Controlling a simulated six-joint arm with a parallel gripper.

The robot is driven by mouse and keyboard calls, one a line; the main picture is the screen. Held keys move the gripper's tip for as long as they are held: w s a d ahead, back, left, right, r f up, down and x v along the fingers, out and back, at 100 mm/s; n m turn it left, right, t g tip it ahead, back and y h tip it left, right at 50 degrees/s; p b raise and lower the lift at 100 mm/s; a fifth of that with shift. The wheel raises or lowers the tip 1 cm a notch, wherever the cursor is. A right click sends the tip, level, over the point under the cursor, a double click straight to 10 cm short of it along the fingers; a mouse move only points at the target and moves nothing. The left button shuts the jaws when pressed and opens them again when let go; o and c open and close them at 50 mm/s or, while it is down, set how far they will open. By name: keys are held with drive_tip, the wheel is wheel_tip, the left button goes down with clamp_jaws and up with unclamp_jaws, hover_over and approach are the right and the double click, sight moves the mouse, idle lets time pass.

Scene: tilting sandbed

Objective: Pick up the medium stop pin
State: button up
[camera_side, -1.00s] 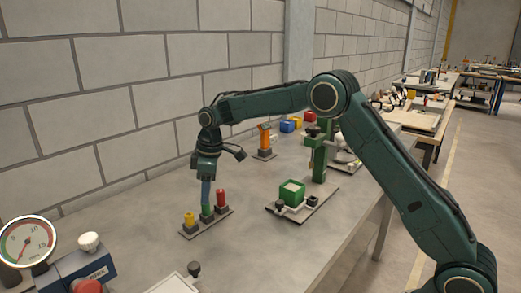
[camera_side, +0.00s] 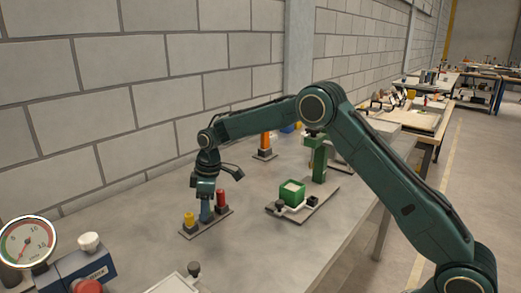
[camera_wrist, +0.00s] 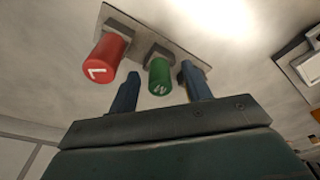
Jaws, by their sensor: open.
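The medium stop pin is the green pin marked M (camera_wrist: 159,76), upright in a pin rack (camera_side: 182,236). In the wrist view it shows between the two blue fingers of my open gripper (camera_wrist: 162,90), with a gap visible on each side. In the side view my gripper (camera_side: 206,210) is low over the middle of the rack, and its fingers hide the green pin. A red pin marked L (camera_wrist: 104,60) stands beside it; it also shows in the side view (camera_side: 221,198). A yellow pin (camera_side: 189,219) stands at the rack's other end.
A green open box (camera_side: 292,194) sits on a plate right of the rack, by a green post (camera_side: 319,160). An orange post (camera_side: 265,143) stands behind. A pressure gauge (camera_side: 27,242) and a blue device (camera_side: 85,272) are front left. Bare bench lies between.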

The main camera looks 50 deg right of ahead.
drive_tip(key=shift+c, duration=0.4)
clamp_jaws()
drive_tip(key=shift+r, duration=0.2)
wheel_tip(320, 180, up, 10)
drive_tip(key=shift+f, duration=0.15)
idle(0.4)
idle(0.5)
drive_tip(key=shift+r, duration=2)
drive_tip(key=shift+d, duration=0.1)
